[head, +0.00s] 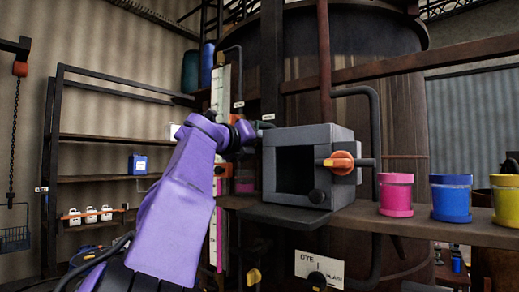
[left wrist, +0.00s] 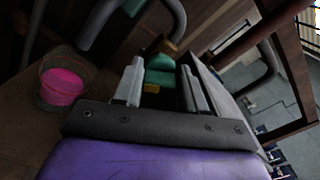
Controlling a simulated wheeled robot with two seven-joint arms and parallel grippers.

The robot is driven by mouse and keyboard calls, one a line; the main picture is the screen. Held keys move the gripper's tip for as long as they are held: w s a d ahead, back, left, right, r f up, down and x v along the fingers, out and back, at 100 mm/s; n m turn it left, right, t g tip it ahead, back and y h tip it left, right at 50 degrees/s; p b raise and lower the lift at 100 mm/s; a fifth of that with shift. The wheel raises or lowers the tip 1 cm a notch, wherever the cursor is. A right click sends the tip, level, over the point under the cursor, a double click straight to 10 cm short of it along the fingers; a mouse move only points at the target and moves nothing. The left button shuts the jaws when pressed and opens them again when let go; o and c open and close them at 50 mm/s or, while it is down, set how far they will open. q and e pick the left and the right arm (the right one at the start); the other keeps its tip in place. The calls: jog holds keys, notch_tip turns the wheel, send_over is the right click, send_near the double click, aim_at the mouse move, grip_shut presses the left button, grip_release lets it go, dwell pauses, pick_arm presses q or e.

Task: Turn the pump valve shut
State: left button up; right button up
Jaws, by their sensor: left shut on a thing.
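My left arm reaches up from the lower left in the head view, and its wrist stands just left of the grey box (head: 310,142). The fingertips are hidden there behind the wrist. In the left wrist view my left gripper (left wrist: 162,88) has its two grey fingers on either side of a green handle-like part (left wrist: 160,66) with a yellow piece, and it is shut on it. I cannot tell how far this part is turned. An orange valve knob (head: 340,162) sits on the grey box's right side, apart from my gripper. My right gripper is not in view.
Pink (head: 396,197), blue (head: 450,200) and yellow (head: 505,202) pots stand on the ledge at the right. A large dark vat (head: 400,110) and a bent pipe (head: 375,120) rise behind the box. A pink-filled container (left wrist: 62,88) is left of my gripper in the wrist view.

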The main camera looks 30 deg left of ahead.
pick_arm(q)
jog(key=m+b, duration=0.1)
jog(key=m, duration=0.3)
jog(key=shift+f, duration=0.2)
jog(key=shift+r+m+b, duration=0.1)
jog(key=shift+m+b, duration=0.55)
jog(key=shift+m, duration=0.55)
jog(key=o, duration=1.1)
jog(key=shift+c, duration=0.2)
